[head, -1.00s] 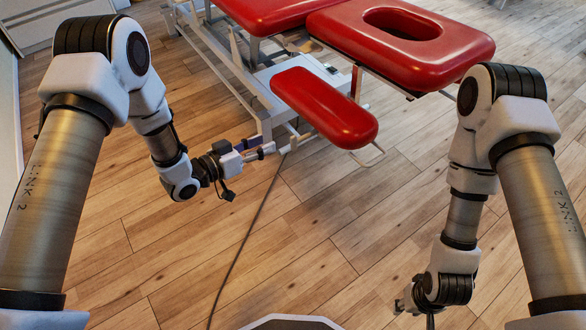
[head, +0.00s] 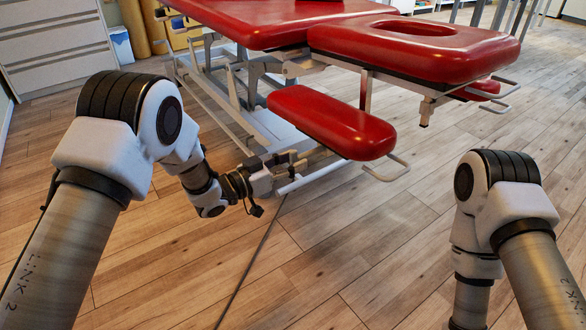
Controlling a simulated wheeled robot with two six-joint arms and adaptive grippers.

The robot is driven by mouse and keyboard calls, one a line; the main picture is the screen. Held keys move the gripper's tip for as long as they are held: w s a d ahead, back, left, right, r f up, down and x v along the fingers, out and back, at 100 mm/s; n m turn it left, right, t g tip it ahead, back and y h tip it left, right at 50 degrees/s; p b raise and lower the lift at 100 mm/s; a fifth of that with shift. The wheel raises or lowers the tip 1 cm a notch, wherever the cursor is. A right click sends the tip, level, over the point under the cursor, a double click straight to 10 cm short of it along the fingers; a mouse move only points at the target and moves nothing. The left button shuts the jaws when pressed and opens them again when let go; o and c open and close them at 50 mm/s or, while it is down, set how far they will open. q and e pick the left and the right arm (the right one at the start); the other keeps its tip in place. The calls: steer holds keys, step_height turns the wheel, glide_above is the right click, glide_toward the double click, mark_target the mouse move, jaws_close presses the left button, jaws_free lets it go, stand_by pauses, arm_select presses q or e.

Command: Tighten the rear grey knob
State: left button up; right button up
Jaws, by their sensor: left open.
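The red treatment table (head: 255,25) stands at the top of the head view, with a pale grey metal frame. A small red pad (head: 330,118) sits low on its near side. My left gripper (head: 290,168) is open at the frame, just left of and below this pad, close to a pale bar (head: 318,176). I cannot make out the rear grey knob; it is too small or hidden around the gripper and frame. I cannot tell whether the fingers touch anything. My right arm comes in at the right, and its gripper is below the picture's edge.
The red headrest section (head: 415,45) with an oval hole juts out to the right. A wire loop handle (head: 388,170) sticks out under the small pad. A dark cable (head: 248,265) runs over the wooden floor. Drawers (head: 55,45) stand at the back left.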

arm_select(q)
steer(key=shift+w+d, duration=0.2)
jaws_close()
